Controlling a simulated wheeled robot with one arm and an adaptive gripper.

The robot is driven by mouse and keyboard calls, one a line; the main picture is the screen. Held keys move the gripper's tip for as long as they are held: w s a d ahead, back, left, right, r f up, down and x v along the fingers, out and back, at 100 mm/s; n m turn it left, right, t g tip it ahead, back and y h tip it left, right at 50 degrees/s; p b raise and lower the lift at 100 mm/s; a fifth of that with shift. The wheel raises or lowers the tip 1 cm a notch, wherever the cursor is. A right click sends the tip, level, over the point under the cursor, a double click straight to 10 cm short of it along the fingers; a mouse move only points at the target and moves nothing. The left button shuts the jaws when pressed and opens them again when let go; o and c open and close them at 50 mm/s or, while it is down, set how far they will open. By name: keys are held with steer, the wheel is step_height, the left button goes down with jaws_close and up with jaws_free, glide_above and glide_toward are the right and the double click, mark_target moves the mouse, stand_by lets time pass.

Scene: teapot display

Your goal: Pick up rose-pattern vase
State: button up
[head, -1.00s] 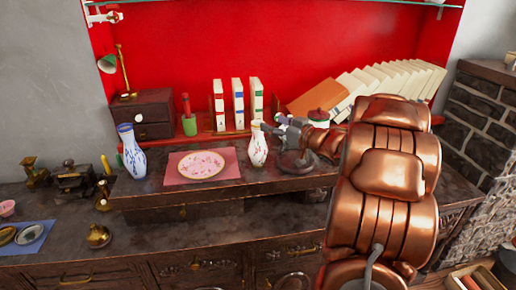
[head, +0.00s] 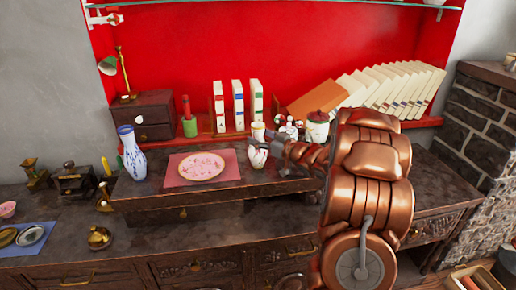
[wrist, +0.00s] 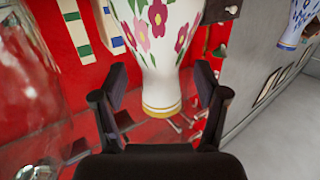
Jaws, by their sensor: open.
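The rose-pattern vase (head: 258,131) is white with a floral pattern and stands upright on the raised dark shelf, partly hidden by my gripper in the head view. In the wrist view the vase (wrist: 160,60) shows pink and red flowers, green leaves and a gold band at its base; its top is out of frame. My gripper (wrist: 160,78) is open, with one finger on each side of the vase's lower part. Gaps show between both fingers and the vase. In the head view my gripper (head: 268,152) reaches the vase from the right.
A blue-pattern vase (head: 132,155) stands at the shelf's left. A plate (head: 202,165) on a pink mat (head: 176,179) lies left of the rose-pattern vase. Upright books (head: 238,108) and a white jar (head: 317,130) stand behind.

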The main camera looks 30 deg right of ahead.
steer(key=shift+x, duration=0.85)
jaws_close()
